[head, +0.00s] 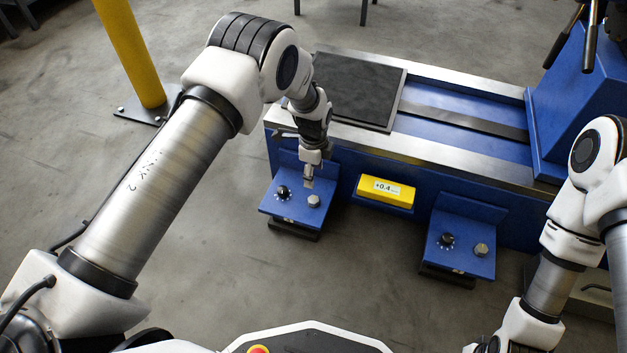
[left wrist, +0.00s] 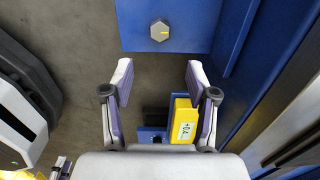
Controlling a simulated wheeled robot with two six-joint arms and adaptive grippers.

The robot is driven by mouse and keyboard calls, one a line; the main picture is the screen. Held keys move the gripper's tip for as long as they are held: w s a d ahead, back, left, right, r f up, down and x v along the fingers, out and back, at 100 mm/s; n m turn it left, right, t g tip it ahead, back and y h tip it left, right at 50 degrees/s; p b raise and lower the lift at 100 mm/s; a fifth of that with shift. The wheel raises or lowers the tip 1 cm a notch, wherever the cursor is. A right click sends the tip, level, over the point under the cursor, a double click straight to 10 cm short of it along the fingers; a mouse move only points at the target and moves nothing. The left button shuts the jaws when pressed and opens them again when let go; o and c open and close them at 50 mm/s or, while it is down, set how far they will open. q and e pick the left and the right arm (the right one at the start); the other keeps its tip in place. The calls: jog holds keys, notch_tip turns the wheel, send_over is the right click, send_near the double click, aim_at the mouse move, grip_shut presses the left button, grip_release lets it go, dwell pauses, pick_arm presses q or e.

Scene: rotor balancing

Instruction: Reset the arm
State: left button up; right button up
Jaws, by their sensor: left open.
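My left gripper (head: 308,182) hangs pointing down over the left blue control bracket (head: 272,206), close above its hex knob (head: 313,200). A black dial (head: 283,192) with white marks sits left of that knob. In the left wrist view my left gripper (left wrist: 158,78) is open, with nothing between its fingers. A grey hex knob (left wrist: 159,31) with a yellow line lies beyond the fingertips on a blue plate (left wrist: 200,38). My right arm is at the right of the head view; its gripper is not clearly visible at the bottom edge.
A yellow display (head: 386,191) reading about +0.4 sits between the brackets. A right blue bracket (head: 464,262) carries another dial (head: 446,240) and hex knob (head: 481,249). The blue machine bed with a dark plate (head: 355,88) stands behind. A yellow post (head: 130,50) is at upper left.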

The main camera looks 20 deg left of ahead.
dwell(0.4)
pick_arm(q)
jog(key=s+a+f+n+g+p, duration=0.2)
jog(key=s+a, duration=0.1)
jog(key=s, duration=0.8)
jog(key=s+a+f+n+g+p, duration=0.1)
jog(key=s+a+f+n+p, duration=0.15)
jog(key=s, duration=0.75)
jog(key=s+a+r+n+t, duration=0.1)
jog(key=s+r+n, duration=0.1)
jog(key=s+n, duration=0.55)
jog(key=s+r+n+t, duration=0.15)
jog(key=s+n, duration=0.25)
jog(key=s, duration=0.6)
notch_tip(320, 180, up, 39)
jog(key=w+n+p, duration=0.2)
jog(key=n+p, duration=0.1)
jog(key=p, duration=3.5)
jog(key=shift+w+a+p, duration=0.15)
jog(key=shift+a+p, duration=0.1)
jog(key=shift+p, duration=0.15)
